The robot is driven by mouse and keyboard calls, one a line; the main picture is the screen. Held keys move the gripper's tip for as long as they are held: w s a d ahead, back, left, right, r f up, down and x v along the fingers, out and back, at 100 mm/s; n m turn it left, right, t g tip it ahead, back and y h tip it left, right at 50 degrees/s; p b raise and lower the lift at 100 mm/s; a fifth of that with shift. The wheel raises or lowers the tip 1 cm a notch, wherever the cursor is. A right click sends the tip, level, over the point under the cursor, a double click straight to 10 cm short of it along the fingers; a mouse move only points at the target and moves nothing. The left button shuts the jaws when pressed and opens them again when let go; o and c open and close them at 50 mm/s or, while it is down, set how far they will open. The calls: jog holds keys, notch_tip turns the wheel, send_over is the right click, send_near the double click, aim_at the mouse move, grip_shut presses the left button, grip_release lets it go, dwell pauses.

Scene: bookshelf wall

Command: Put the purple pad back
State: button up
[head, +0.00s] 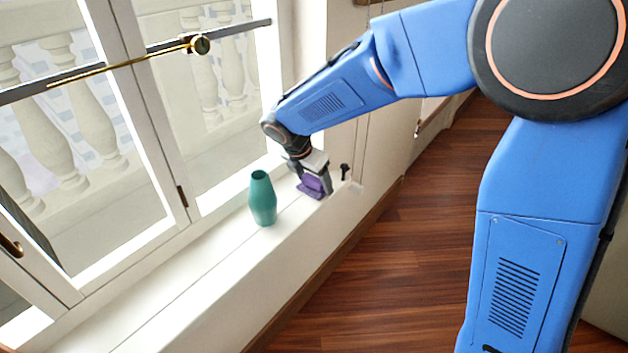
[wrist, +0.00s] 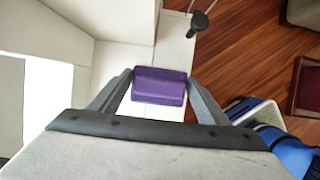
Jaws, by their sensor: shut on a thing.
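The purple pad (wrist: 160,86) is a small block between my gripper's two fingers in the wrist view. My gripper (wrist: 160,84) is shut on it, one finger at each side. In the head view my gripper (head: 315,188) points down at the far end of the white window sill (head: 215,272). The pad (head: 310,187) shows there low between the fingers, partly covered by them. I cannot tell whether the pad touches the sill.
A teal vase (head: 262,199) stands on the sill to the left of my gripper. A small black object (head: 345,171) is at the sill's far end, just right of the gripper; it also shows in the wrist view (wrist: 199,22). The window is on the left. The wooden floor (head: 400,255) is clear.

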jog(key=shift+f, duration=0.1)
jog(key=o, duration=1)
jog(key=v, duration=1.2)
jog(key=s+d+r+m+y, duration=0.1)
jog(key=s+d+m, duration=0.25)
jog(key=d, duration=0.35)
jog(key=s+d+r+m, duration=0.2)
jog(key=s+d+m, duration=0.1)
jog(key=d+m, duration=0.3)
jog(key=s+d+r+m+y, duration=0.1)
jog(key=s+d+m, duration=0.25)
jog(key=d, duration=0.45)
jog(key=s+d+f+m, duration=0.2)
jog(key=s+d+m, duration=0.3)
jog(key=s+m, duration=0.2)
jog(key=s+d+f+m+t, duration=0.1)
jog(key=s+d+f+m, duration=0.2)
jog(key=s+d+m, duration=0.3)
jog(key=s+m, duration=0.2)
jog(key=s, duration=0.1)
jog(key=shift+s+d+y, duration=0.25)
jog(key=shift+d+y, duration=0.05)
jog(key=shift+y, duration=0.1)
